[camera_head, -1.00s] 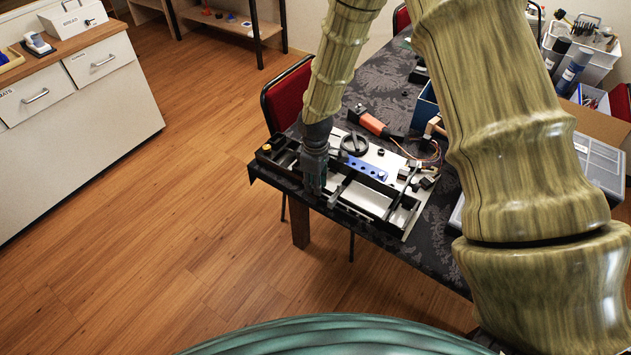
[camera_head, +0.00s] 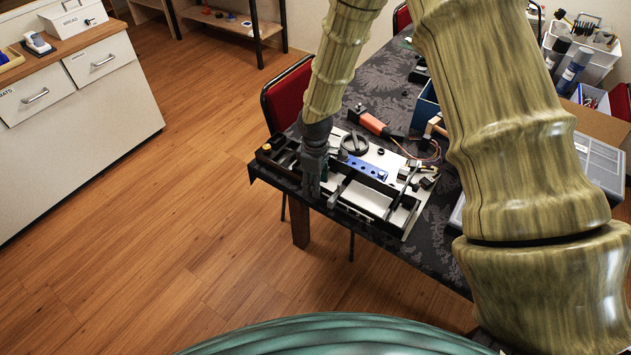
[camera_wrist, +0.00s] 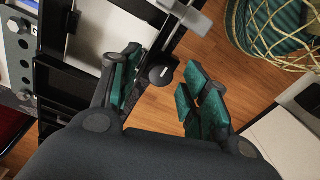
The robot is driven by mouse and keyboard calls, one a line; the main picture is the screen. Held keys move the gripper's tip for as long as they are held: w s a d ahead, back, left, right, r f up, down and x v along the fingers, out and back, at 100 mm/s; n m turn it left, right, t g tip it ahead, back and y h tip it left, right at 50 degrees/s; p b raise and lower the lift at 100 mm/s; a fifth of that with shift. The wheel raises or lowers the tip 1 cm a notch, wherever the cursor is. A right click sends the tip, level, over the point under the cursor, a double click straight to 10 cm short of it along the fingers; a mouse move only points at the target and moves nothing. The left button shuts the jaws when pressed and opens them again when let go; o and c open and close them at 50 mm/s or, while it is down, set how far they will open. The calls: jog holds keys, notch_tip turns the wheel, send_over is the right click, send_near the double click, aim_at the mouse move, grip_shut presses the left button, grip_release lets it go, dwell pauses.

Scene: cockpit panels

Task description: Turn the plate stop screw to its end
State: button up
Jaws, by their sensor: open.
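The panel fixture (camera_head: 388,161) lies at the near left corner of the dark-patterned table. It has a pale plate, black rails and a blue drilled strip (camera_head: 367,167). In the wrist view, a round black knob (camera_wrist: 161,75), which looks like the plate stop screw, sits at the outer side of a black rail (camera_wrist: 172,42). My gripper (camera_wrist: 160,82) is open, with its green-padded fingers on either side of the knob. A gap shows on the right; contact on the left cannot be told. In the head view my gripper (camera_head: 312,190) is over the fixture's near edge and hides the knob.
A black handwheel (camera_head: 355,144) stands on the fixture, and an orange-handled tool (camera_head: 374,124) lies behind it. A red chair (camera_head: 287,94) is beside the table's left edge. Open wooden floor (camera_head: 190,215) lies to the left.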

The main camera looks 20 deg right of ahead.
notch_tip(320, 180, up, 12)
dwell(0.7)
dwell(0.4)
